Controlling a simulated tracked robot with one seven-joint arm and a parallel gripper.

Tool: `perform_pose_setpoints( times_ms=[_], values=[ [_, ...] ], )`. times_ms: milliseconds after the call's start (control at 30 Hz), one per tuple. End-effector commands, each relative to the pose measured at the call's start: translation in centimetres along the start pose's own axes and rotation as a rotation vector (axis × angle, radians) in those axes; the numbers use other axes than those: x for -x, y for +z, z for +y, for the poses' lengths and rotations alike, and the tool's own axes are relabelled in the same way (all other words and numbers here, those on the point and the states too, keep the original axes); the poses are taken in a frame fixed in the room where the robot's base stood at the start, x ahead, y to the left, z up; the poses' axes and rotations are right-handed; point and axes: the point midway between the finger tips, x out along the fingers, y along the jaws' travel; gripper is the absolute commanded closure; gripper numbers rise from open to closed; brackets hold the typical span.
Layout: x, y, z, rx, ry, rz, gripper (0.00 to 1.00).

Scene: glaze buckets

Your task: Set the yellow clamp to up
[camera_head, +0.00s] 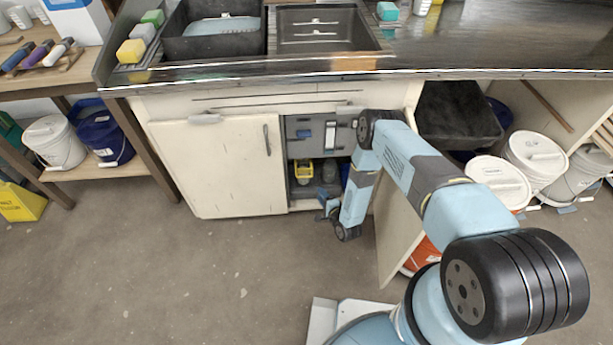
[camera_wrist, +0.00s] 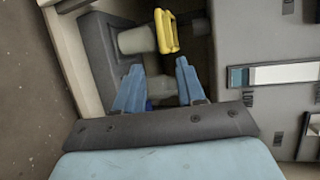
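The yellow clamp (camera_head: 303,172) sits low inside the open cabinet under the sink counter. In the wrist view the yellow clamp (camera_wrist: 167,32) is a frame-like handle beside a pale grey cylinder (camera_wrist: 136,40), just beyond my fingertips. My gripper (camera_wrist: 160,65) has its two blue fingers apart, with nothing held between them. The fingers do not appear to touch the clamp. In the head view my gripper (camera_head: 328,205) is small, at the cabinet opening, to the lower right of the clamp. I cannot read the clamp's setting.
A grey panel (camera_head: 293,149) with sliders stands above the clamp; its labels show in the wrist view. A white cabinet door (camera_head: 222,170) is at the left, and an open door (camera_head: 391,233) stands right of my forearm. Buckets (camera_head: 498,178) are at the right.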

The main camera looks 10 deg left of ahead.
Motion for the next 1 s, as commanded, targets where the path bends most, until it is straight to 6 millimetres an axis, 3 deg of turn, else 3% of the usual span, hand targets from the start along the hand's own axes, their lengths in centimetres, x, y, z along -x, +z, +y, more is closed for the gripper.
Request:
perform_pose_setpoints(
  times_ms=[633, 800, 1000],
  values=[
    [-10.6, 0.9, -0.1, 0.005, -0.001, -0.013, 0.61],
    [-12.5, 0.9, 0.0, 0.004, 0.000, -0.011, 0.61],
    [-13.4, 0.8, -0.1, 0.004, 0.001, -0.011, 0.61]
  ],
)
